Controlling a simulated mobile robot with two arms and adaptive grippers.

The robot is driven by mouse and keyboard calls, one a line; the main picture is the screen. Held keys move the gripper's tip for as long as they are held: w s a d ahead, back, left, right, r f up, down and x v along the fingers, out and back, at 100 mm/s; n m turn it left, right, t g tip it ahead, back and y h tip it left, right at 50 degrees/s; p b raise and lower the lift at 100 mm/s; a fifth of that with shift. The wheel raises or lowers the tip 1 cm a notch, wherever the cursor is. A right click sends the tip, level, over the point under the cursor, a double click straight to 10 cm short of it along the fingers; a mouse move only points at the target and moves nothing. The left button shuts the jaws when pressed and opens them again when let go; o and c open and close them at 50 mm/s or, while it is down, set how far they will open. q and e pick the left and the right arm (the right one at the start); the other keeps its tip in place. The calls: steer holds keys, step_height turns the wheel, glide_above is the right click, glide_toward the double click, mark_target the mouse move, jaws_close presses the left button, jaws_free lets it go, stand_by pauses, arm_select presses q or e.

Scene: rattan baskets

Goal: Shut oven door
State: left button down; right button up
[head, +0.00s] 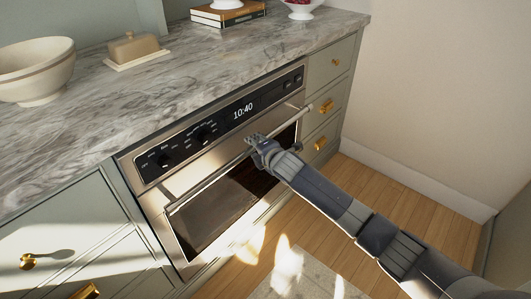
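The oven (180,150) is built into the counter front, with a steel control panel that reads 10:40. Its door (210,205) stands upright in the front and looks shut or almost shut; I cannot tell if a thin gap is left. The long bar handle (205,183) runs across the top of the door. My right gripper (251,141) is at the handle, right of its middle, and seems to touch or nearly touch it. Its fingers are too small and dark to tell whether they are open. My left gripper is not in view.
A grey marble counter (190,65) lies above the oven, with a bowl (38,72), a butter dish (135,48) and books (228,14). Drawers (330,95) with brass pulls flank the oven. A rug (305,275) lies on the wood floor (390,205) in front.

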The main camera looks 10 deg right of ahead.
steer(key=v, duration=0.8)
steer(key=shift+s, duration=0.35)
steer(key=shift+r, duration=0.15)
